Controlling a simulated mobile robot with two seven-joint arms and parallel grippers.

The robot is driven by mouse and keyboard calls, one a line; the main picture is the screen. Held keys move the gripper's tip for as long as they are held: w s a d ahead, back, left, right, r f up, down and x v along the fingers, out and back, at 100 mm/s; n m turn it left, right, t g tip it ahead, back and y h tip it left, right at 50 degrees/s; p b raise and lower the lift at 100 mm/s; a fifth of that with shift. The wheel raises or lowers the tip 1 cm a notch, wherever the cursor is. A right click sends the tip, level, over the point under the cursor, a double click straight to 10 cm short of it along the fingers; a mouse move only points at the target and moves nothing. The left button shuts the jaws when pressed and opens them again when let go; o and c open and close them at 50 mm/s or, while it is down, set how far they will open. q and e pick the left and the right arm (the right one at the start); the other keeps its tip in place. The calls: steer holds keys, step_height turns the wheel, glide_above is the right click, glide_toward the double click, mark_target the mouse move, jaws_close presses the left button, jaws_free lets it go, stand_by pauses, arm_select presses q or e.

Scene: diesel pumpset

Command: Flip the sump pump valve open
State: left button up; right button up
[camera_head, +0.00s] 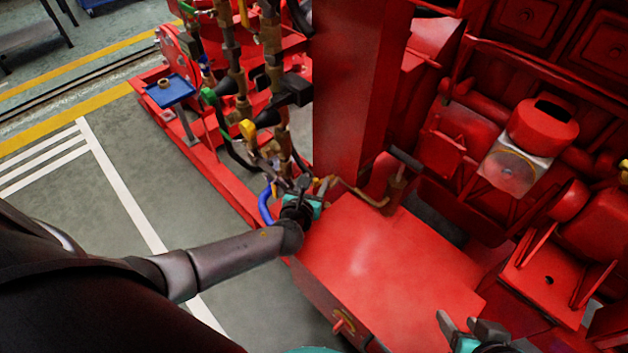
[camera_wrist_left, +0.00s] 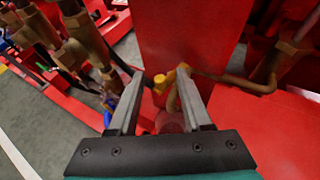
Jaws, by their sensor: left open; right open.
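Several valves with coloured handles sit on the brown pipework; I cannot tell which is the sump pump valve. In the head view a blue handle (camera_head: 265,204) curves just left of my left gripper (camera_head: 304,186), and a yellow handle (camera_head: 248,130) is higher up. In the left wrist view the open fingers of my left gripper (camera_wrist_left: 160,76) frame a small yellow fitting (camera_wrist_left: 159,82) on a pipe, with nothing clearly held. The blue handle (camera_wrist_left: 109,106) shows outside the left finger. My right gripper (camera_head: 468,326) is open and empty at the lower right of the head view.
A red post (camera_head: 355,80) rises just behind the left gripper. A flat red tank top (camera_head: 375,265) lies between the two grippers. Vertical pipes (camera_head: 273,50) with several handles crowd the upper left. Open grey floor (camera_head: 80,190) is at left.

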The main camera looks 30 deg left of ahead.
arm_select(q)
jaws_close()
stand_by(0.3)
steer(key=shift+s+d+n+g+y+p, duration=0.1)
steer(key=shift+d+n+g+y+p, duration=0.3)
steer(key=shift+n+y, duration=0.4)
steer(key=shift+s+d+n+g+y, duration=0.1)
steer(key=shift+d+n+g+y, duration=0.3)
steer(key=shift+n+y, duration=0.45)
arm_select(e)
steer(key=shift+s+d+r+g+h, duration=0.25)
steer(key=shift+s+d+g, duration=0.2)
steer(key=shift+s+d, duration=0.2)
steer(key=shift+s+d+r+g+h, duration=0.25)
steer(key=shift+s+d+g, duration=0.2)
steer(key=shift+s+d, duration=0.15)
arm_select(q)
jaws_free()
